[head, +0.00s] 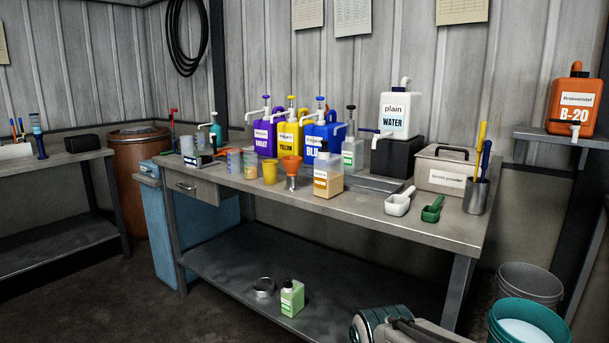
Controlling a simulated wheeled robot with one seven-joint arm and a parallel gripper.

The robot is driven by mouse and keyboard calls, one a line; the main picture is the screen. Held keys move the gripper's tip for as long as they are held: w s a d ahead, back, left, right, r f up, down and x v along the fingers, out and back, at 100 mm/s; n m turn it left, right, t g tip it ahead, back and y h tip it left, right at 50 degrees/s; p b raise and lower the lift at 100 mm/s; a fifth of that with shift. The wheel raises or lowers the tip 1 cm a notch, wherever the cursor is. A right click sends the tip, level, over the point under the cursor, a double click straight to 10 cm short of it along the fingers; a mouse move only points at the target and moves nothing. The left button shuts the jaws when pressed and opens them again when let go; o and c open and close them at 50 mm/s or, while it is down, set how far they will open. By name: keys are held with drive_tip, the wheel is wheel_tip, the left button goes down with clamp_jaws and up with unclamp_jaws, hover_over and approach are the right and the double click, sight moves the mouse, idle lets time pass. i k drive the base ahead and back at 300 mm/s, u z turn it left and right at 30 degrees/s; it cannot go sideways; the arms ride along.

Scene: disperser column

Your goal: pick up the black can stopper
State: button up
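I cannot single out the black can stopper for certain. A dark cap (323,147) tops a bottle of amber liquid (327,178) near the middle of the workbench. A black pump top (350,118) stands on a clear bottle with pale green liquid (352,153) behind it. Purple (264,138), yellow (289,139) and blue (320,135) cans stand in a row to the left, with pump heads on top. My gripper is not in view.
The workbench (420,225) also bears an orange funnel (291,165), white (398,204) and green (432,209) scoops, and a metal box (445,172). A green bottle (292,298) stands on the lower shelf. Buckets (528,325) stand at lower right.

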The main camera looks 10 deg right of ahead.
sight(325, 143)
drive_tip(key=u, duration=0.65)
drive_tip(key=k, duration=0.8)
drive_tip(key=u, duration=0.85)
drive_tip(key=k, duration=0.45)
drive_tip(key=u, duration=0.2)
drive_tip(key=i, duration=1.4)
drive_tip(key=z, duration=0.75)
drive_tip(key=i, duration=1.55)
drive_tip(key=z, duration=1.45)
drive_tip(key=i, duration=0.75)
drive_tip(key=z, duration=0.95)
